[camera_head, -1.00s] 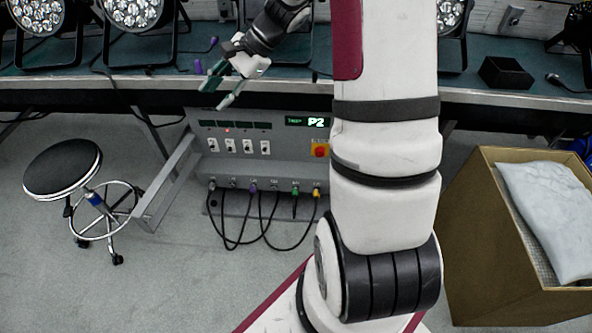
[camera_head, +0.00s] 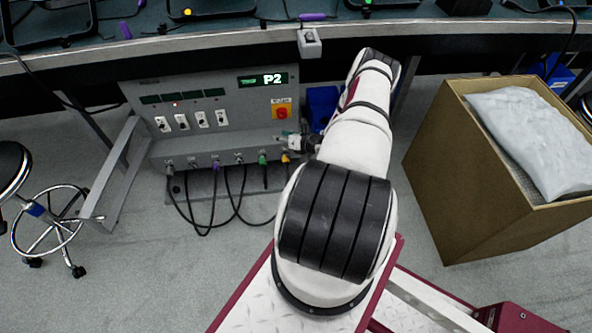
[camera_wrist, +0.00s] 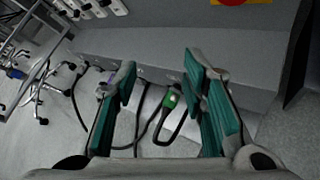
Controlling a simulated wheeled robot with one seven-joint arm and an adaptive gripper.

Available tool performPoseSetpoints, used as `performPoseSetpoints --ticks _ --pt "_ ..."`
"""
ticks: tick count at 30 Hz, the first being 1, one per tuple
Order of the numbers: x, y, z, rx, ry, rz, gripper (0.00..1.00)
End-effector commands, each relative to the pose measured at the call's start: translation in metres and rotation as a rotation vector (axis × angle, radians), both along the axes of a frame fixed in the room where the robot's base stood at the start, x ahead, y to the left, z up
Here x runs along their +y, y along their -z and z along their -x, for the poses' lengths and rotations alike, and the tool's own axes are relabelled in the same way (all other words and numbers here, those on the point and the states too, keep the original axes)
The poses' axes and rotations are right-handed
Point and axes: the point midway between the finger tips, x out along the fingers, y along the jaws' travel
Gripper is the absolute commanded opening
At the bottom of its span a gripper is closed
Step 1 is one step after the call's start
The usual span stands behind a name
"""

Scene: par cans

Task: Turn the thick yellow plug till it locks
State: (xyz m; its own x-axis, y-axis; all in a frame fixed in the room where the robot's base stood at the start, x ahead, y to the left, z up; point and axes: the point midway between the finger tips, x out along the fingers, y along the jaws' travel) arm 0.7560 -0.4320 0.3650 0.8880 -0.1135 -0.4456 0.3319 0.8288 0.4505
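The yellow plug (camera_head: 286,158) sits at the right end of the row of sockets on the grey power box (camera_head: 225,140). It is small in the head view, and its turn angle cannot be told. My gripper (camera_head: 284,141) is beside the box's right end, close above the yellow plug. In the wrist view my gripper (camera_wrist: 160,76) is open, its green-padded fingers wide apart with nothing held. A green plug (camera_wrist: 169,100) shows between and beyond the fingers. The yellow plug does not show in the wrist view; the right finger may hide it.
The purple plug (camera_head: 216,164) and green plug (camera_head: 262,159) are in the same row, with black cables looping below. A red knob on a yellow plate (camera_head: 281,109) is above. A cardboard box (camera_head: 440,180) stands right; a stool (camera_head: 45,225) stands left.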

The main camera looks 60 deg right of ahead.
Motion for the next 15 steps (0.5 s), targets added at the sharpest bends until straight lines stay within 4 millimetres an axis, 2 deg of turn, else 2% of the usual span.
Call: performPoseSetpoints --ticks 1,3,6,10,15 --pt "-0.001 0.035 0.016 0.004 0.081 -0.053 0.38" --pt "-0.002 0.068 0.035 0.008 0.18 -0.112 0.38" --pt "0.0 0.103 0.057 0.012 0.288 -0.177 0.38" --pt "0.002 0.128 0.072 0.015 0.367 -0.224 0.38" --pt "0.002 0.137 0.073 0.015 0.392 -0.237 0.38"
